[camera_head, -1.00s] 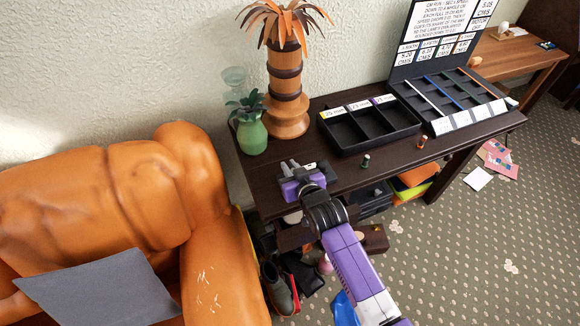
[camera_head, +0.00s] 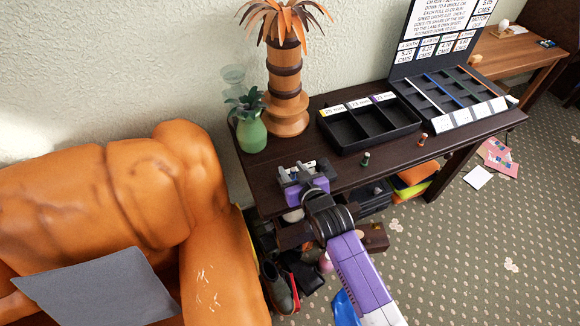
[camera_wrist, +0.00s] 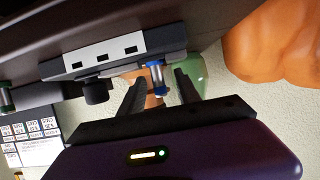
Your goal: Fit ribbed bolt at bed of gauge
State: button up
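My gripper (camera_wrist: 158,92) is open, its two dark fingers spread on either side of a silver bolt with blue ends (camera_wrist: 157,77). Gaps show between the bolt and both fingers. The bolt is beside the gauge, a dark block with a pale, slotted face (camera_wrist: 110,53); whether it sits fully in the bed cannot be told. Ribs on it are too small to make out. In the head view my gripper (camera_head: 297,172) is at the table's front left, with the gauge (camera_head: 318,167) partly hidden behind it.
A green-ended bolt (camera_head: 365,160) and an orange-toned bolt (camera_head: 422,139) stand on the dark table (camera_head: 350,181). Behind them are a black three-bin tray (camera_head: 372,143) and a labelled sorting case (camera_head: 440,105). A green vase (camera_head: 251,135) and wooden palm ornament (camera_head: 287,100) stand at the back left.

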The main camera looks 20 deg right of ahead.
aim_at(294, 173)
jog(key=shift+v, duration=2.7)
jog(key=shift+t, duration=0.7)
jog(key=r, duration=0.4)
jog(key=shift+w+r, duration=0.1)
jog(key=shift+w, duration=0.3)
jog(key=f+v, duration=0.1)
jog(key=v, duration=4)
jog(key=shift+d, duration=0.2)
